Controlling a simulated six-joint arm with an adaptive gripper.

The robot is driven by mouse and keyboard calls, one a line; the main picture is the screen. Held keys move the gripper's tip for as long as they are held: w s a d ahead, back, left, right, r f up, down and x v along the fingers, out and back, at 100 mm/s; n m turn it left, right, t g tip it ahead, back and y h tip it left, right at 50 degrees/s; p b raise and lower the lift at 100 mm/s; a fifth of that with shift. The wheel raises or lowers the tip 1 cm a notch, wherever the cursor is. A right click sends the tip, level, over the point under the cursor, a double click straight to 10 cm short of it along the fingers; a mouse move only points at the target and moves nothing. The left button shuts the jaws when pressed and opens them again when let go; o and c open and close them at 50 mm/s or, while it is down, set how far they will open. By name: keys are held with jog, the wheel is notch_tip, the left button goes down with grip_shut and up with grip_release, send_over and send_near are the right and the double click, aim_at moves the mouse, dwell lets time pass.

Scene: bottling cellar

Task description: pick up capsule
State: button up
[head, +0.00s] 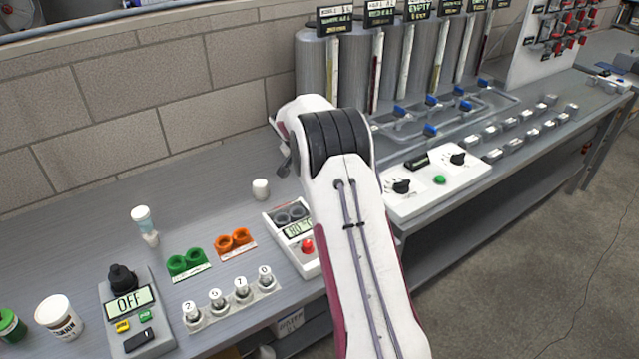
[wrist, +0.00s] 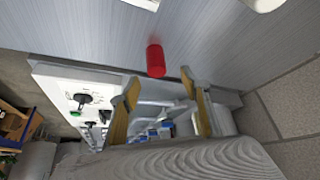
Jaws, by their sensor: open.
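A small red cylinder, which I take to be the capsule (wrist: 155,60), is on the grey bench top in the wrist view. My gripper (wrist: 159,78) is open, with one finger on each side of the picture's middle. The capsule shows just beyond the fingertips, between their lines, and nothing is held. I cannot tell the exact gap between fingers and capsule. In the head view no red capsule shows; my arm covers that part of the bench.
A white panel with knobs (head: 440,185) stands right of my arm, also in the wrist view (wrist: 50,85). Left of the arm are a display box with a red button (head: 308,246), a white cylinder (head: 260,189) and orange rings (head: 236,240). A block wall (head: 150,70) runs behind.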

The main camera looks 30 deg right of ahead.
jog(key=shift+s+x, duration=0.15)
jog(key=shift+x, duration=0.55)
jog(key=shift+s+x, duration=0.15)
jog(key=shift+x, duration=1.85)
jog(key=c, duration=0.8)
jog(key=shift+o, duration=0.2)
